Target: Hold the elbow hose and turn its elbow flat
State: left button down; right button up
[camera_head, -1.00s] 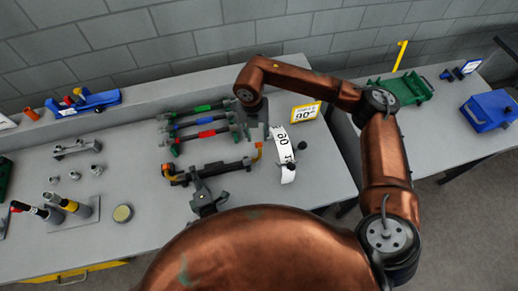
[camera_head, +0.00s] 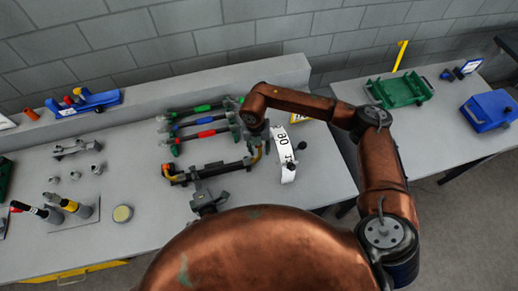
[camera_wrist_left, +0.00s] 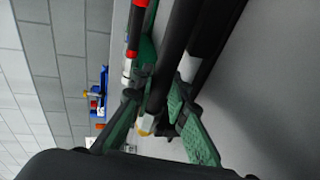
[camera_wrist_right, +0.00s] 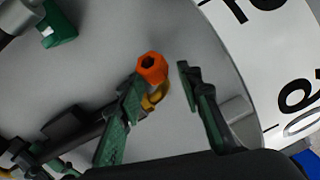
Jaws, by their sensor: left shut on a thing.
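The elbow hose (camera_head: 220,170) is a dark tube lying crosswise on the bench. Its yellow elbow is at the right end, with an orange hex tip (camera_wrist_right: 152,68) in the right wrist view. My left gripper (camera_head: 199,182) is shut on the dark hose body; in the left wrist view the hose (camera_wrist_left: 175,60) runs between its fingers, and the contact is partly hidden. My right gripper (camera_head: 258,138) is at the elbow end. In the right wrist view its fingers (camera_wrist_right: 165,110) are apart, with the elbow between them, closer to the left finger.
A white curved scale (camera_head: 284,152) with printed angles stands just right of the elbow. Several hoses with green, blue and red bands (camera_head: 207,133) lie behind. Crimping tools (camera_head: 70,205) and a tin (camera_head: 122,213) are at left. A green tray (camera_head: 400,91) is on the right bench.

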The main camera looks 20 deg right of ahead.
jog(key=shift+c, duration=0.6)
grip_shut()
jog(key=shift+w, duration=0.1)
pick_arm(q)
jog(key=shift+a, duration=0.1)
pick_arm(e)
jog(key=shift+w+f+g, duration=0.2)
jog(key=shift+f+g, duration=0.05)
jog(key=shift+g, duration=0.5)
jog(key=shift+w+f+g, duration=0.15)
jog(key=shift+f+g, duration=0.05)
jog(key=shift+g, duration=0.55)
jog(key=shift+w+d+f+g, duration=0.1)
jog(key=shift+f+g, duration=0.15)
jog(key=shift+g, duration=0.55)
jog(key=shift+w+f+g, duration=0.1)
jog(key=shift+f+g, duration=0.15)
jog(key=shift+g, duration=0.55)
pick_arm(q)
jog(key=shift+a, duration=0.1)
pick_arm(e)
jog(key=shift+d, duration=0.1)
jog(key=shift+c, duration=0.3)
grip_release()
jog(key=shift+o, duration=0.9)
